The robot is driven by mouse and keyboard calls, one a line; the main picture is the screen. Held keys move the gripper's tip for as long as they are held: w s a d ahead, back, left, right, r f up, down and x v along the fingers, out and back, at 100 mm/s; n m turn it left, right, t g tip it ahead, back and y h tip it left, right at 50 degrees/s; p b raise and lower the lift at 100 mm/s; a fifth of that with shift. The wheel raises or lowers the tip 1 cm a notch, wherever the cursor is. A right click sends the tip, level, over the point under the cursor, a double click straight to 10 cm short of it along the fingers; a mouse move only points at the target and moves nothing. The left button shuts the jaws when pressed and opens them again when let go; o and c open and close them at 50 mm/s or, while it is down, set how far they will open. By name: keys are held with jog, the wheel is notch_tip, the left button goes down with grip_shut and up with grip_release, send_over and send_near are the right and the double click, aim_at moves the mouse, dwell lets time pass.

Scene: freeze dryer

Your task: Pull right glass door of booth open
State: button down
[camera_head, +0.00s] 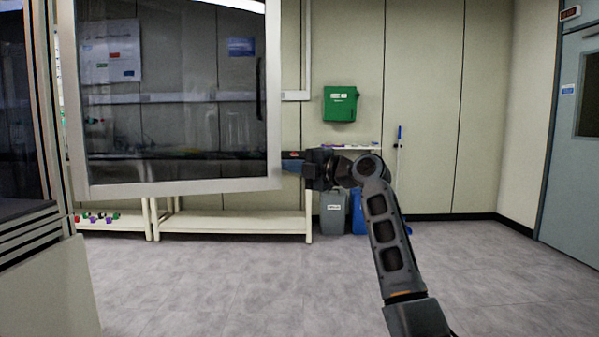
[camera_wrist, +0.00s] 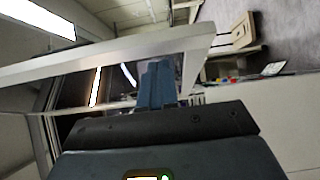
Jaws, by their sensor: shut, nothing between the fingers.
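The right glass door (camera_head: 175,187) of the booth (camera_head: 30,235) has a pale metal frame and a dark glass pane. It stands swung open, away from the booth front at the left of the head view. A dark vertical handle (camera_head: 259,90) is on its right side. My gripper (camera_head: 291,164) is at the door's lower right edge, its blue fingers shut and empty. In the wrist view the fingers (camera_wrist: 157,82) overlap the pale door frame (camera_wrist: 95,60) near its corner. I cannot tell whether they touch it.
Behind the door a low white bench (camera_head: 235,222) runs along the wall. A grey bin (camera_head: 333,212) and a blue bin (camera_head: 358,212) stand right of it. A green box (camera_head: 340,104) hangs on the wall. The grey floor (camera_head: 490,275) at right is clear, up to a blue-grey door (camera_head: 575,170).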

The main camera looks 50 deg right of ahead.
jog(key=s+d, duration=0.1)
jog(key=s, duration=0.9)
jog(key=shift+s, duration=0.25)
